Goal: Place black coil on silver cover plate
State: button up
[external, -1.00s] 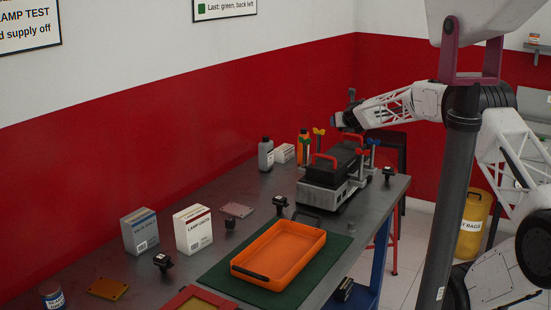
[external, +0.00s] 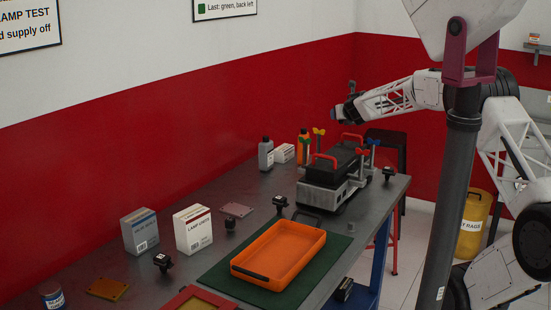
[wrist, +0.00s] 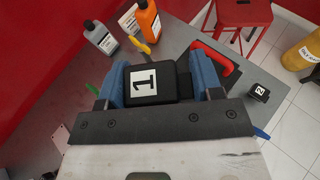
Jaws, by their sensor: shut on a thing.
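My gripper (wrist: 160,88) has blue fingers and is shut on a black coil (wrist: 170,84) with a white label reading 1. In the external view my gripper (external: 342,112) is in the air above the back end of the engine trainer (external: 325,192); the coil cannot be made out clearly there. A flat grey-pink plate (external: 237,209), possibly the silver cover plate, lies on the bench well to the left of the trainer. Part of it also shows at the left edge of the wrist view (wrist: 60,138).
The trainer has red handles and coloured upright pins. Other black blocks (external: 388,174) stand on the bench. An orange tray (external: 320,238) lies on a green mat. Two boxes (external: 193,229) (external: 139,231), bottles (external: 266,154) and an orange-gold plate (external: 108,288) are also there.

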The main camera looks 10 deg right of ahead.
jog(key=shift+r, duration=1.15)
jog(key=s+a+n+g+y, duration=0.35)
jog(key=s+a, duration=0.35)
jog(key=a, duration=0.5)
jog(key=s+a+n+g+y, duration=0.2)
jog(key=s+a+n+y, duration=0.3)
jog(key=s+a, duration=0.5)
jog(key=s+a+n+g+y, duration=0.3)
jog(key=s+a+n+y, duration=0.15)
jog(key=a, duration=0.85)
jog(key=f, duration=2.3)
jog(key=shift+s+a+f, duration=0.2)
jog(key=shift+f, duration=0.15)
send_over(235, 209)
jog(key=shift+w+f, duration=0.2)
jog(key=shift+f, duration=0.5)
